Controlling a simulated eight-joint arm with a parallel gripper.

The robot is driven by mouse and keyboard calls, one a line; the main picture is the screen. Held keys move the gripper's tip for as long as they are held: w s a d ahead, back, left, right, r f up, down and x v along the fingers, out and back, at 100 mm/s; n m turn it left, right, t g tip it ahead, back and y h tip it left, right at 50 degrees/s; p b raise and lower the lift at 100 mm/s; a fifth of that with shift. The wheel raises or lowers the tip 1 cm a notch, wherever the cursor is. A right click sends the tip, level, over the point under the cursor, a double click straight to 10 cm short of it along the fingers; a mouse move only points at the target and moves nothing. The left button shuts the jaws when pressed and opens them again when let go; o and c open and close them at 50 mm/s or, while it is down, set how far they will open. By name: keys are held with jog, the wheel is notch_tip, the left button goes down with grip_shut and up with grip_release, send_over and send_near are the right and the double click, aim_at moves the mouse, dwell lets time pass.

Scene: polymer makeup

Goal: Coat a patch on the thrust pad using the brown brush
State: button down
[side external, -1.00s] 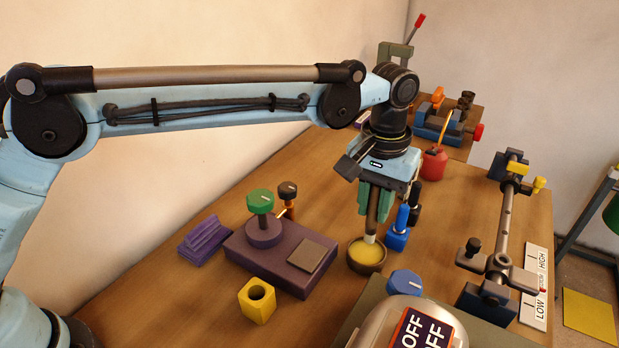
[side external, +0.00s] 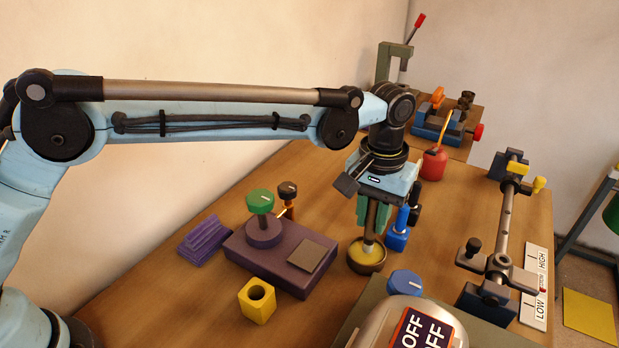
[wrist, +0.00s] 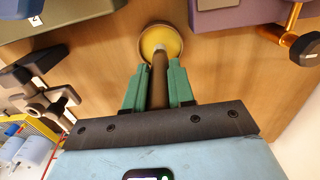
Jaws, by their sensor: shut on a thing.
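My gripper (side external: 371,218) points down with green fingers and is shut on the brown brush (side external: 370,226). The brush is near upright, with its pale tip down in the round brown bowl (side external: 376,266) of yellow paste. In the wrist view the brush (wrist: 159,75) stands between the green fingers (wrist: 159,90), and its tip meets the yellow in the bowl (wrist: 145,52). The bristle end is partly hidden in the paste. A flat grey-brown square (side external: 312,255), which looks like the thrust pad, lies on the purple block (side external: 285,272) left of the bowl. I see no yellow on it.
A green knob (side external: 260,201) rises from the purple block. A yellow holder with a hole (side external: 257,303) stands in front. Blue-handled (side external: 399,232) and black-handled tools stand just right of my gripper. A rounded housing marked OFF (side external: 415,332) is at the front. A clamp rail (side external: 505,215) is at right.

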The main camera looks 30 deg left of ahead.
jog(key=shift+f, duration=0.6)
dwell(1.5)
jog(key=shift+r, duration=3.55)
